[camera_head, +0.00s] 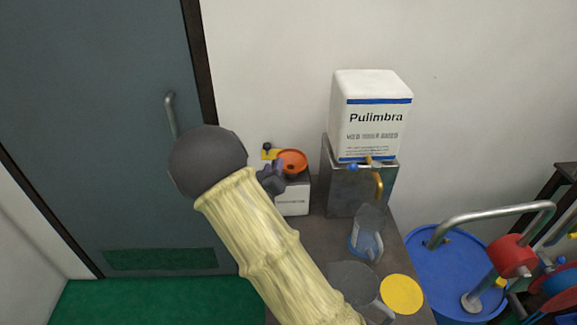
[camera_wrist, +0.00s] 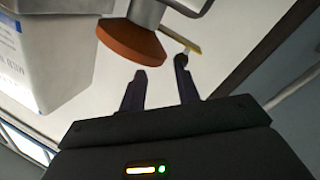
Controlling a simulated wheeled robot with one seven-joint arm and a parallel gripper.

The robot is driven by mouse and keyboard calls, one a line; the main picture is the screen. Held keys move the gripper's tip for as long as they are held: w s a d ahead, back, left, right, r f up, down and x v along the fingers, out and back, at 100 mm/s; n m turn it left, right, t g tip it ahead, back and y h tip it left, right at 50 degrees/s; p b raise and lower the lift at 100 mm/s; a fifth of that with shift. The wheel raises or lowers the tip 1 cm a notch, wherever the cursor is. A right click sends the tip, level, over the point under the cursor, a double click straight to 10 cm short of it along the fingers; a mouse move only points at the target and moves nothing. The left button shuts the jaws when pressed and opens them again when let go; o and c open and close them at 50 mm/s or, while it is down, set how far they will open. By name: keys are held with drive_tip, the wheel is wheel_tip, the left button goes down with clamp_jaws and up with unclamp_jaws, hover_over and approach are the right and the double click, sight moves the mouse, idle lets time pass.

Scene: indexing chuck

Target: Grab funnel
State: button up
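An orange round funnel-like piece (camera_head: 292,161) is above a small white box against the back wall. In the wrist view an orange disc-like piece (camera_wrist: 132,42) with a grey metallic part against it appears beyond the fingertips; I take it to be the same piece. My gripper (camera_head: 271,179) is beside its lower left in the head view, with my arm hiding some of the area. In the wrist view my gripper (camera_wrist: 160,82) has its two dark fingers apart with nothing between them. A yellow bar (camera_wrist: 181,40) with a dark end is close to the right finger.
A metal stand (camera_head: 343,190) carries a large white Pulimbra container (camera_head: 371,112) with a brass tap to the right. A clear jug (camera_head: 367,235) and a yellow-lidded can (camera_head: 402,294) are nearer. A blue drum (camera_head: 452,262) is at right.

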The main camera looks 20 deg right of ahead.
sight(280, 153)
drive_tip(key=p+x, duration=0.2)
drive_tip(key=x, duration=0.3)
drive_tip(key=shift+d+f, duration=0.1)
drive_tip(key=shift+d, duration=0.05)
idle(0.3)
clamp_jaws()
